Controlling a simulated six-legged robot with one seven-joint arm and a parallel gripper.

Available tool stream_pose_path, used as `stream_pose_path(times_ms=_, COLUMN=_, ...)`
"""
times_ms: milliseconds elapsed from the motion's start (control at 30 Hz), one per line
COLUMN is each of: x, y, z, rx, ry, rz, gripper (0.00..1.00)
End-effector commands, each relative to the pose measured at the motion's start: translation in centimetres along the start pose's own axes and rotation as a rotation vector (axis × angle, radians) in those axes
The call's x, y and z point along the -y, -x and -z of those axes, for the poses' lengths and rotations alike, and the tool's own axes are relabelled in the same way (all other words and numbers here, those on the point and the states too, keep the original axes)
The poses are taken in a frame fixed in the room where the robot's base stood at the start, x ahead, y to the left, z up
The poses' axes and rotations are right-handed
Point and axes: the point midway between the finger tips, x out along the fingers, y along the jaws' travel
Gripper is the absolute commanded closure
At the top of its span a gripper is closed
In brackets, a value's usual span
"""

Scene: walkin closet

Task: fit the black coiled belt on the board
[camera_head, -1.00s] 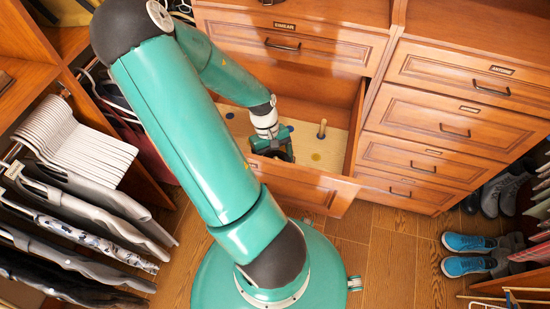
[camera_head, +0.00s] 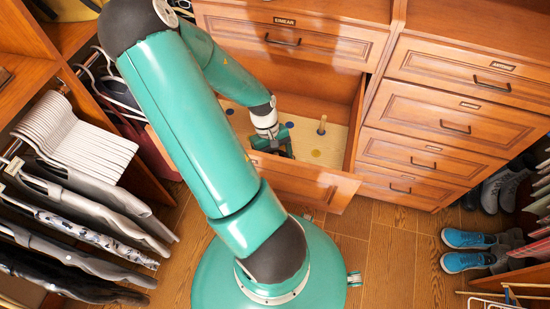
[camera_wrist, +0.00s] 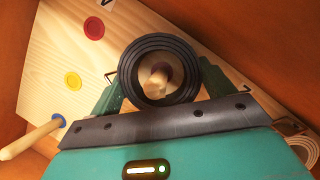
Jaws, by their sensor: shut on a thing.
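The black coiled belt (camera_wrist: 131,68) is a round coil with an open middle, seen in the wrist view. My gripper (camera_wrist: 160,82) is shut on it, with one green finger on each side. The tip of a wooden peg (camera_wrist: 156,84) shows through the coil's middle; I cannot tell how far the coil is down around it. The pale wooden board (camera_wrist: 42,72) has coloured dots and upright pegs and lies inside the open drawer. In the head view my gripper (camera_head: 279,146) is low in that drawer over the board (camera_head: 303,138), and the belt cannot be made out.
A bare peg (camera_wrist: 31,137) stands on a blue dot in the wrist view. A tan coil (camera_wrist: 297,150) shows at the lower right. The open drawer's front (camera_head: 310,184) and sides surround the board. Hanging clothes (camera_head: 75,215) are at left, blue shoes (camera_head: 468,250) at right.

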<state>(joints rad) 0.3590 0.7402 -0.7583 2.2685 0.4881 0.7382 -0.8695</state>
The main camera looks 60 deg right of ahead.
Motion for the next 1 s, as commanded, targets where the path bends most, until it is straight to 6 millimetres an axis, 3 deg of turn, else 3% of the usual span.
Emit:
stream_pose_path(times_ms=33, x=0.0, y=0.0, z=0.0, rx=0.000, ry=0.000, rz=0.000, gripper=0.45)
stream_pose_path(times_ms=67, x=0.0, y=0.0, z=0.0, rx=0.000, ry=0.000, rz=0.000, gripper=0.16)
stream_pose_path(times_ms=167, x=0.0, y=0.0, z=0.0, rx=0.000, ry=0.000, rz=0.000, gripper=0.00)
stream_pose_path(times_ms=400, x=0.0, y=0.1, z=0.0, rx=-0.001, ry=0.000, rz=0.000, gripper=0.00)
stream_pose_path(times_ms=567, x=0.0, y=1.5, z=0.1, rx=-0.003, ry=0.001, rz=0.000, gripper=0.00)
stream_pose_path(times_ms=1000, x=0.0, y=10.8, z=0.1, rx=-0.006, ry=0.002, rz=0.000, gripper=0.00)
